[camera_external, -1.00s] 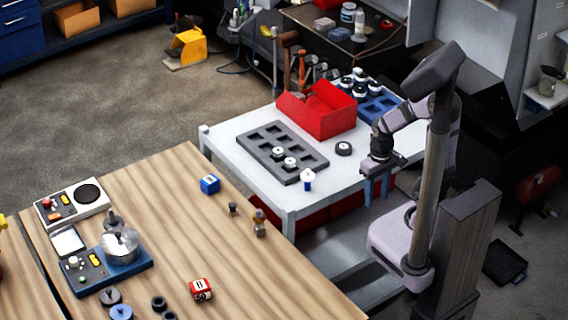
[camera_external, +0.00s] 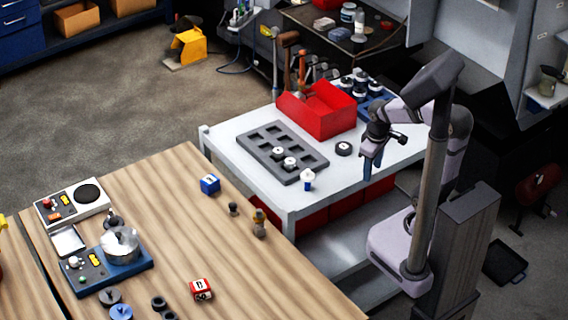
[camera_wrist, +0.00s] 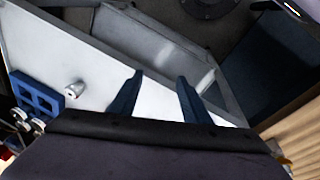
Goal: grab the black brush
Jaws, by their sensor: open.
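I cannot pick out a black brush with certainty in either view. A small dark upright piece (camera_external: 233,208) stands on the wooden table (camera_external: 225,285), but it is too small to identify. A brown and grey piece (camera_external: 259,224) stands beside it. My gripper (camera_external: 369,170) hangs empty by the right end of the white bench (camera_external: 225,138). In the wrist view its two blue fingers (camera_wrist: 160,90) are apart with nothing between them.
A red bin (camera_external: 318,112), a grey tray with pockets (camera_external: 257,150), a dark round part (camera_external: 343,149) and a blue-and-white piece (camera_external: 307,180) are on the bench. A blue cube (camera_external: 210,184) and a red cube (camera_external: 201,289) are on the wooden table.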

